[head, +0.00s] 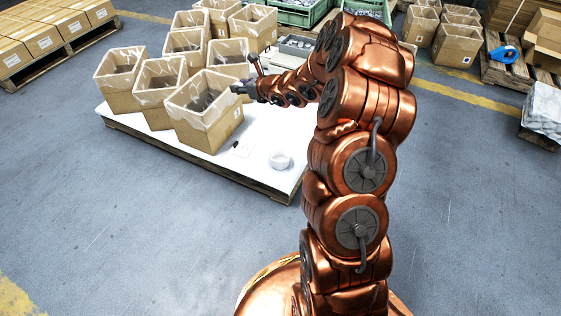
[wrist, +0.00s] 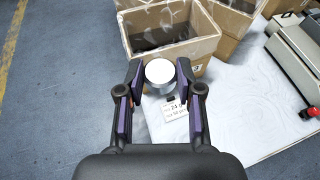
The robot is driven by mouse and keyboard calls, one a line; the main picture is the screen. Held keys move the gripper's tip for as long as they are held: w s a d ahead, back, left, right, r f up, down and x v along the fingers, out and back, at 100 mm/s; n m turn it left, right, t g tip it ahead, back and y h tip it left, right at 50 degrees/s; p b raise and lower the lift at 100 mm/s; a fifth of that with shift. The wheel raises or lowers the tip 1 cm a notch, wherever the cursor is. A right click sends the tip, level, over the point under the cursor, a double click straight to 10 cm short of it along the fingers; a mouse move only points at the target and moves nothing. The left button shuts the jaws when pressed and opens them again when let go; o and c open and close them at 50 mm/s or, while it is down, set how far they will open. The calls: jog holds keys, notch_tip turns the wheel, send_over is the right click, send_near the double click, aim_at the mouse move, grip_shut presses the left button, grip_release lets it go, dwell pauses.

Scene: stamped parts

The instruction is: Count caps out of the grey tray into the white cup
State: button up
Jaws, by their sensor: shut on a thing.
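My gripper (wrist: 160,80) is shut on a small round cap (wrist: 160,71) with a flat white top and a silver-grey side, held between the two dark finger pads. In the head view my gripper (head: 238,88) is above the right edge of the nearest lined box, and the cap is too small to make out there. A low, round white cup (head: 280,160) stands on the white-covered pallet, to the right of and below my gripper in the picture. I cannot make out a grey tray for certain.
Open cardboard boxes with clear liners (head: 205,125) crowd the pallet (head: 145,124). A printed card (head: 243,148) lies near the cup; it also shows below the cap in the wrist view (wrist: 175,109). A grey device (wrist: 296,50) stands at right. The blue-grey floor in front is clear.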

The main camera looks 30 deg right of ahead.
jog(key=shift+n+y, duration=0.3)
jog(key=shift+y, duration=0.1)
jog(key=shift+s+d+f+b, duration=0.95)
jog(key=shift+d+f, duration=1.2)
jog(key=shift+f, duration=3.05)
jog(key=shift+s+d+f+b, duration=1)
jog(key=shift+d+f, duration=1.15)
jog(key=shift+f, duration=3)
jog(key=shift+s+d+f+b, duration=0.95)
jog(key=shift+d+f, duration=1.2)
jog(key=shift+f, duration=3.05)
jog(key=o, duration=1)
jog(key=shift+c, duration=0.2)
jog(key=v, duration=1.2)
jog(key=shift+r, duration=0.1)
